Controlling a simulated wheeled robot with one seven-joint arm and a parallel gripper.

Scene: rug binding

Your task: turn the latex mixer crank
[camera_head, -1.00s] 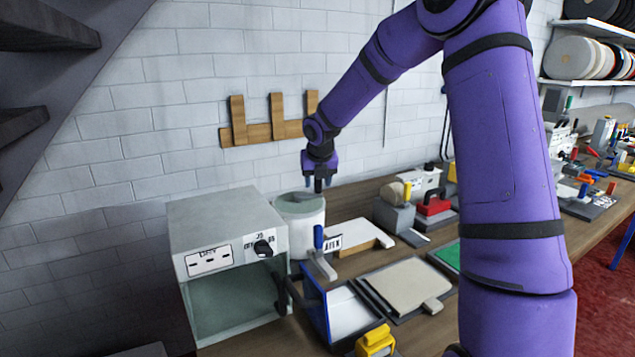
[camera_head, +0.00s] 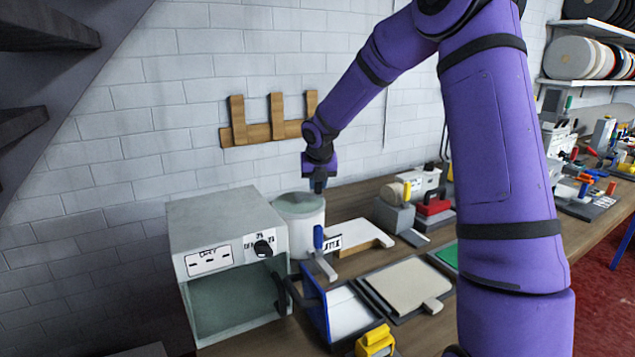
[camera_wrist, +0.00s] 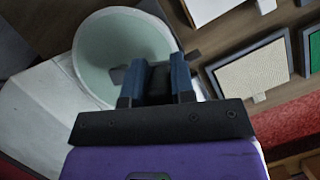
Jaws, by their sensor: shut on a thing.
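The latex mixer is a white pot (camera_head: 302,222) with a pale green round top, standing beside the grey oven on the bench. It also shows in the wrist view (camera_wrist: 105,55). My gripper (camera_head: 318,187) points down at the pot's right rim. In the wrist view my gripper (camera_wrist: 157,80) has its two blue-grey fingers shut on the dark crank (camera_wrist: 194,55), whose bar shows on both sides of the fingers across the pot's top. The gripped part is mostly hidden between the fingers. The crank is hard to make out in the head view.
The grey oven (camera_head: 215,230) with a dark knob stands left of the pot. A blue-handled lever (camera_head: 318,238) stands in front of it. A blue-edged tray (camera_head: 345,312), a yellow block (camera_head: 375,341) and a beige panel (camera_head: 405,285) lie nearer. The white wall is close behind.

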